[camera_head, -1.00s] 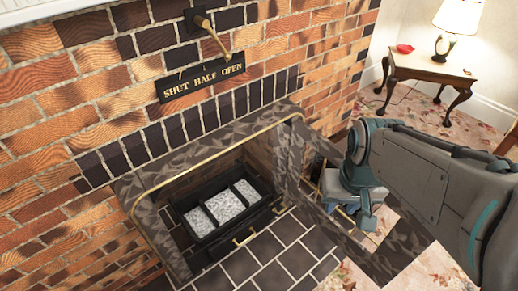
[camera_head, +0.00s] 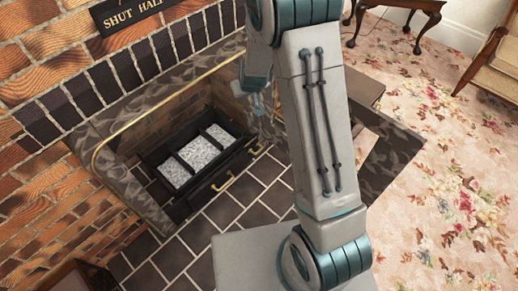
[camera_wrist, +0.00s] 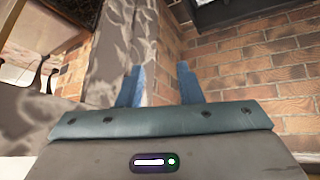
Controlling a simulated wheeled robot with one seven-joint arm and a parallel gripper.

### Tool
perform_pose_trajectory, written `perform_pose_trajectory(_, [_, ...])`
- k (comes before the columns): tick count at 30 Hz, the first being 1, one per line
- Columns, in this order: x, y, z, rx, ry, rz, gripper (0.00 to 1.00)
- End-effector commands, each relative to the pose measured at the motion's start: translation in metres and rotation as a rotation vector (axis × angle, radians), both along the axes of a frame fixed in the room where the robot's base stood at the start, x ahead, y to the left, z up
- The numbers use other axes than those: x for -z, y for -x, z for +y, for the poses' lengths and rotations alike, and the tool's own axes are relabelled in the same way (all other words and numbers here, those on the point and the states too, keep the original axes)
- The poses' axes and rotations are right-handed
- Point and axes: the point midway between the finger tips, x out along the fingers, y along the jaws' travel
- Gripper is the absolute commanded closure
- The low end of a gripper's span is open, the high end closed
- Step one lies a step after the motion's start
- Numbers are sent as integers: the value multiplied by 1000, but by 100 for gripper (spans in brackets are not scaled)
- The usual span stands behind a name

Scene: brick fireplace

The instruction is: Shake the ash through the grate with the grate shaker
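The black grate (camera_head: 163,163) sits in the fireplace opening and holds pale grey ash (camera_head: 198,153) between its bars. Two small brass handles show at its front, one lower left (camera_head: 225,184) and one upper right (camera_head: 256,151). I cannot tell whether either belongs to the grate shaker, and no separate shaker is clearly visible. My gripper (camera_wrist: 159,84) has its two blue fingers apart with nothing between them. In the head view my gripper (camera_head: 257,98) is partly hidden by my arm, near the right side of the fireplace opening.
A marbled surround (camera_head: 110,118) with a brass rail (camera_head: 135,103) frames the opening. A low hearth kerb (camera_head: 395,150) lies to the right, partly behind my arm. Dark hearth tiles (camera_head: 215,215) in front are clear. A chair (camera_head: 497,65) stands at the far right on floral carpet.

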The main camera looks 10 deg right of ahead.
Motion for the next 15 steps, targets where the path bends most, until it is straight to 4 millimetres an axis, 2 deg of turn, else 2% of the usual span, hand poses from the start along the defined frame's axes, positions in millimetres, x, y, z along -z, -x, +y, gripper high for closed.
perform_pose_trajectory(1, [30,-12,4,-8,28,-21,67])
perform_pose_trajectory(6, [102,-48,6,-23,135,-125,67])
perform_pose_trajectory(10, [158,-67,4,-38,235,-204,67])
perform_pose_trajectory(15, [232,-77,1,-68,389,-304,67])
